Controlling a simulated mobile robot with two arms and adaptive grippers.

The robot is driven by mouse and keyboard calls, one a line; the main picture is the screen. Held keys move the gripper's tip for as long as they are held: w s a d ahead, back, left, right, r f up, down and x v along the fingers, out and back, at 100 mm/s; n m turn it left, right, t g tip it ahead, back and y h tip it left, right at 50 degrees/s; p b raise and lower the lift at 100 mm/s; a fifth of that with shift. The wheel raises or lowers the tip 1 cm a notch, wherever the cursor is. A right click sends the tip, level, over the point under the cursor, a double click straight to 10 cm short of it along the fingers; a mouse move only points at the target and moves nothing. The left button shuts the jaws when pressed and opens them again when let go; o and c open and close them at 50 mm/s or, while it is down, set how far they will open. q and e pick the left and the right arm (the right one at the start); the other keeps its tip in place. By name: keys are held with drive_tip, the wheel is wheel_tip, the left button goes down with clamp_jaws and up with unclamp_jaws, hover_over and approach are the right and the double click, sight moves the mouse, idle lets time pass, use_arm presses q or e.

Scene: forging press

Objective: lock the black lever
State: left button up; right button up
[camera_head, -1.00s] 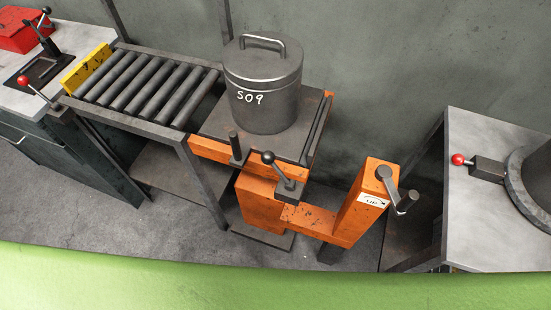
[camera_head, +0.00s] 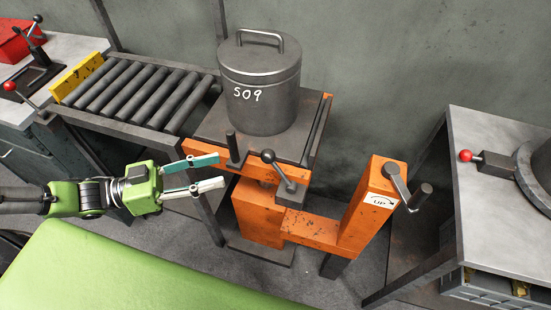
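The black lever (camera_head: 278,171) has a round black knob and a short rod on a grey block. It stands on the front edge of the orange lift stand (camera_head: 258,212), with the rod leaning up and to the left. My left gripper (camera_head: 222,172) comes in from the left, with its two fingers spread and pointing right. It is open and empty, to the left of the lever and apart from it in the picture. A dark upright peg (camera_head: 235,148) shows just beyond the upper fingertip. My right gripper is not in view.
A roller conveyor (camera_head: 145,92) lies to the left. A crank handle (camera_head: 408,188) sits on the orange post to the right. A grey table (camera_head: 490,225) with a red-knobbed lever stands far right.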

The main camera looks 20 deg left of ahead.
sight(269, 157)
use_arm(q)
drive_tip(key=x, duration=1.2)
drive_tip(key=shift+w+d+r+p, duration=0.15)
drive_tip(key=shift+d+p, duration=0.1)
drive_tip(key=shift+p, duration=0.05)
drive_tip(key=shift+w+d, duration=0.25)
drive_tip(key=shift+d, duration=0.15)
clamp_jaws()
